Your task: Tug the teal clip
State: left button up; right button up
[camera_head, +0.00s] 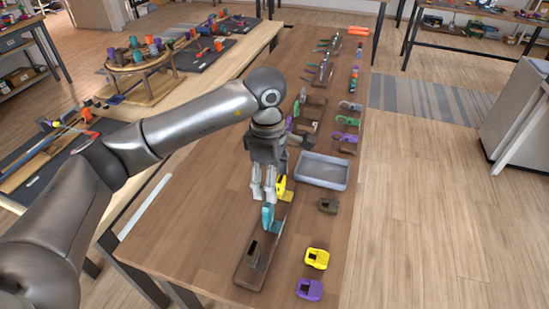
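The teal clip (268,219) stands upright on a long brown wooden board (249,279) near the front of the table. My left gripper (264,197) points down from the arm, with its fingertips just above or beside the top of the teal clip. The two fingers show side by side with a narrow gap. I cannot tell whether they touch the clip or how far they are open. A yellow clip (281,186) stands on the same board, just behind the teal one and close to the fingers. My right gripper is not in view.
A grey tray (322,184) lies right of the gripper. A dark brown block (328,206), a yellow piece (317,258) and a purple piece (310,290) lie along the right edge. Green and purple clips stand farther back. The table left of the board is clear.

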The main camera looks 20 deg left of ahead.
aim_at(268, 203)
pick_arm(q)
jog(key=shift+w+a+r, duration=0.1)
jog(key=shift+w+a, duration=0.1)
jog(key=shift+a, duration=0.25)
jog(key=shift+s, duration=0.15)
jog(key=f, duration=0.2)
jog(key=f+p, duration=0.1)
jog(key=shift+s+f, duration=0.35)
notch_tip(268, 203, down, 3)
jog(key=shift+w+f+p, duration=0.1)
jog(key=shift+f+p, duration=0.05)
jog(key=shift+p, duration=0.4)
notch_tip(268, 203, down, 2)
jog(key=shift+f, duration=0.1)
jog(key=shift+f+p, duration=0.3)
jog(key=shift+f, duration=0.3)
jog(key=shift+c, duration=0.7)
jog(key=c, duration=0.9)
jog(key=o, duration=1)
jog(key=shift+o, duration=0.2)
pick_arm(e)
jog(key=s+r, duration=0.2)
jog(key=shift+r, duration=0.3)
